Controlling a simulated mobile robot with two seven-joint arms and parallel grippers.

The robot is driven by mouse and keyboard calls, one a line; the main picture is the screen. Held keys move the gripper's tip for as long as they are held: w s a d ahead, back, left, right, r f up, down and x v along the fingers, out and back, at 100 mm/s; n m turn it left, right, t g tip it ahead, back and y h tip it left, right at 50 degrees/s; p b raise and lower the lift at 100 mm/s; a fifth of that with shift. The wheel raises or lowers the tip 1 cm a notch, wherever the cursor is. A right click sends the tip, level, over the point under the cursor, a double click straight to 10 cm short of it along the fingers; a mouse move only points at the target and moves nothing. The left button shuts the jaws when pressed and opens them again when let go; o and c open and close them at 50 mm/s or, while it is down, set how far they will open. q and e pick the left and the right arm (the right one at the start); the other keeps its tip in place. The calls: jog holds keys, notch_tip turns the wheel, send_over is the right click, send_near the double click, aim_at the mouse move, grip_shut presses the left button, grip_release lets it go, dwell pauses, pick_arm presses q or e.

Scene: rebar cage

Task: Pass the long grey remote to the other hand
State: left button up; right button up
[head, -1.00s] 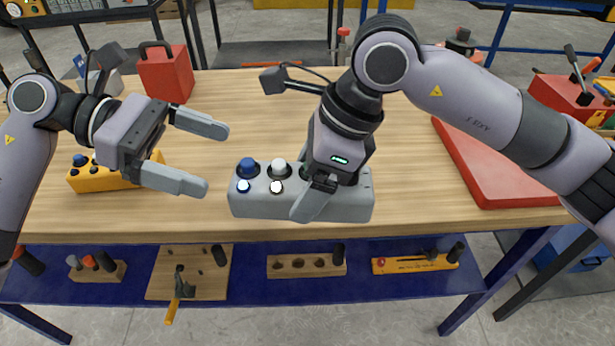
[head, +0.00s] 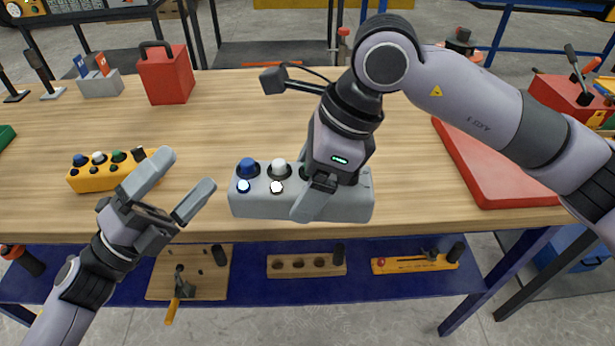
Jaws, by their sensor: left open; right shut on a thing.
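The long grey remote (head: 258,205) is a box with blue and white knobs on top and lit buttons on its face. It is at the front middle of the wooden table in the head view. My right gripper (head: 318,200) is shut on its right part and hides some of the knobs there. I cannot tell whether the remote touches the table. My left gripper (head: 183,185) is open and empty, left of the remote and apart from it, with its fingers pointing up and to the right.
A yellow control box (head: 90,181) with several knobs stands behind my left gripper. A red box (head: 166,76) stands at the back left, beside a grey block (head: 100,86). A red board (head: 490,170) lies at right. A blue lower shelf (head: 360,283) holds tools. The table's back middle is clear.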

pick_arm(q)
jog(key=s+a+f+n+y, duration=0.1)
jog(key=f+n+y, duration=0.3)
jog(key=f+n, duration=0.1)
jog(key=a+f+n+t+y, duration=0.1)
jog(key=a+f+n+y, duration=0.1)
jog(key=f+n+y, duration=0.2)
jog(key=s+a+f+n+y, duration=0.1)
jog(key=a+f+n+y, duration=0.1)
jog(key=f+n+y, duration=0.3)
jog(key=shift+s+a+f+n+t, duration=0.1)
jog(key=shift+s+f+n+t, duration=0.1)
jog(key=shift+f+n, duration=0.85)
jog(key=shift+s+a+f+n+t, duration=0.15)
jog(key=shift+f+n, duration=0.4)
jog(key=shift+n, duration=1)
jog(key=s+d+f+n+g+y, duration=0.1)
jog(key=s+f+n+g+y, duration=0.1)
jog(key=s+f+n+g, duration=0.4)
jog(key=s+f+n, duration=0.1)
jog(key=s+f, duration=0.3)
jog(key=f, duration=0.4)
jog(key=shift+d+n, duration=0.15)
jog(key=shift+n, duration=0.25)
